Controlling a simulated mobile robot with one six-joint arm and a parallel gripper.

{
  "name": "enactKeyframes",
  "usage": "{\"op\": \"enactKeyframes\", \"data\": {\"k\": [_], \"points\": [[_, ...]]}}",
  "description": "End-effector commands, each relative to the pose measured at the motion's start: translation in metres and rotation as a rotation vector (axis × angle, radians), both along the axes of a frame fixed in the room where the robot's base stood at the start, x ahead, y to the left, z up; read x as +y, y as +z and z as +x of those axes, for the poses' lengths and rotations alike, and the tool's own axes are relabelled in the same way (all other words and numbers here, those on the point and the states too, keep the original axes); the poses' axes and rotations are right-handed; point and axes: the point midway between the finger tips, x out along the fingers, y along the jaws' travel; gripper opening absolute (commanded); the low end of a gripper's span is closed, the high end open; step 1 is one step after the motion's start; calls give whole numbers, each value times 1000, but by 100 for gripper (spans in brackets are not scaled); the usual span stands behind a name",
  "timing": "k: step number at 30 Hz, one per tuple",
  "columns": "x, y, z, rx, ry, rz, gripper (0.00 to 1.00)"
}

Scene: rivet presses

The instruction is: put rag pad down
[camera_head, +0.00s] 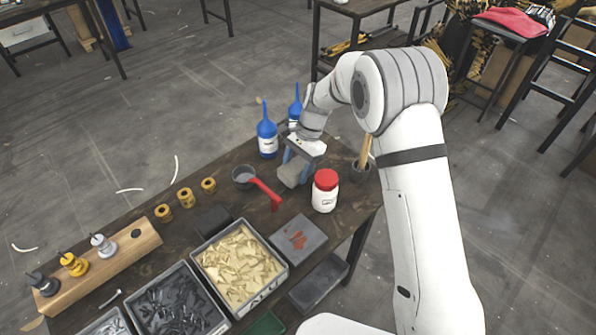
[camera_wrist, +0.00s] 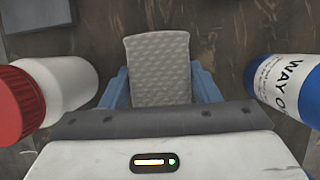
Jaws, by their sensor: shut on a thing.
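The rag pad (camera_head: 293,174) is a grey, quilted block at the far right part of the dark wooden table. My gripper (camera_head: 298,160) points down over it, its blue fingers on either side, shut on the pad. In the wrist view the rag pad (camera_wrist: 158,68) stands out between the blue fingers (camera_wrist: 160,88), with the wood of the table behind it. I cannot tell whether the pad touches the table.
A white jar with a red lid (camera_head: 325,190) stands close right of the pad. A blue bottle (camera_head: 267,132) and another (camera_head: 295,108) stand behind. A red-handled cup (camera_head: 245,177) is left. A mallet pot (camera_head: 361,170) is right. Parts trays (camera_head: 285,281) fill the front.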

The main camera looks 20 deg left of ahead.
Motion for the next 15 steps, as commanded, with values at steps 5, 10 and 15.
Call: {"op": "enactKeyframes", "data": {"k": [5,10,15], "points": [[0,-14,0,0,1,0,30],[0,-14,0,0,1,0,30],[0,-16,0,0,1,0,61]]}}
